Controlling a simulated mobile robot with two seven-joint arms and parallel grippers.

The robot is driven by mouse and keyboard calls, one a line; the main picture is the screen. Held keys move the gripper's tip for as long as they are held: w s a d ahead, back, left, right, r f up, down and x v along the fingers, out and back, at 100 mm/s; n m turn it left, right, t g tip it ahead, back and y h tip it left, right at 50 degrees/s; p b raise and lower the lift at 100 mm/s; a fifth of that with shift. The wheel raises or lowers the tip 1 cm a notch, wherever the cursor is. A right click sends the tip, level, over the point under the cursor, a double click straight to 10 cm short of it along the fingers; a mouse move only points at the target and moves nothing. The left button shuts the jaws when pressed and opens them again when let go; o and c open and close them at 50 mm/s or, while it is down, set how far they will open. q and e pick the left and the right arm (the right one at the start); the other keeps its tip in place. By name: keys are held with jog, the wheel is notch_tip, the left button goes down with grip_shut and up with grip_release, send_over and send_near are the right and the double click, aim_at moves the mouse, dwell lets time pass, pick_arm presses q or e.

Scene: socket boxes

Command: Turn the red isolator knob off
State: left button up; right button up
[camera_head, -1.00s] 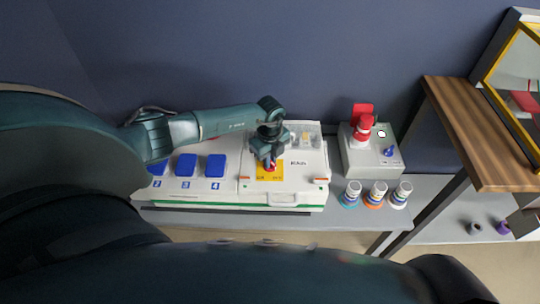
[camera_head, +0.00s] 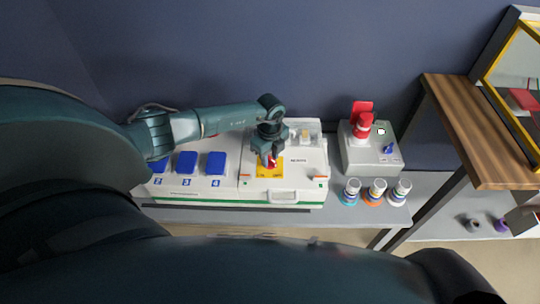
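The red isolator knob (camera_head: 271,161) sits on a yellow plate (camera_head: 269,173) on the right part of the white socket box (camera_head: 302,178). Only a little red shows, as my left gripper (camera_head: 269,158) covers most of it from above. The gripper's fingers are down at the knob, one on either side as far as I can see. Whether they press on it is too small to tell. The knob's turn angle is hidden. My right gripper is not in view.
Blue numbered socket covers (camera_head: 216,163) lie left of the knob. A grey box (camera_head: 371,155) with a red knob-like part (camera_head: 363,126) stands to the right. Several ringed cylinders (camera_head: 375,192) stand before it. A wooden-topped shelf (camera_head: 478,120) is at far right.

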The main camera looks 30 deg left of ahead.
pick_arm(q)
jog(key=shift+o, duration=0.2)
notch_tip(320, 180, up, 13)
dwell(0.5)
dwell(0.4)
